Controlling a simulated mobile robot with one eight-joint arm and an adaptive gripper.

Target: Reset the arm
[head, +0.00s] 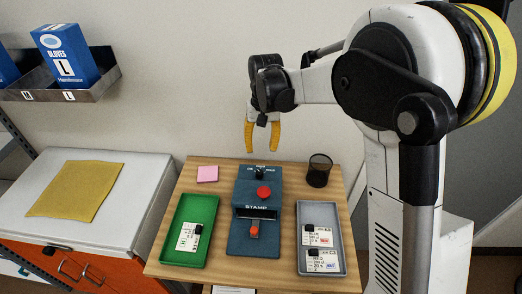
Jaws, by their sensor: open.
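My arm comes in from the right in the head view, on its white column. My gripper (262,137) has yellow fingers that point down and stand apart, with nothing between them. It hangs in front of the wall, above the back of the wooden table (161,254). The blue stamp machine (245,222), marked STAMP, stands below it with a red knob on top. The gripper appears clear of the machine.
A green tray (210,206) at left and a grey tray (337,210) at right hold labelled pieces. Pink notes (208,174) and a black mesh cup (319,172) stand behind. A yellow cloth (78,190) lies on a white cabinet; a shelf holds a blue glove box (65,54).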

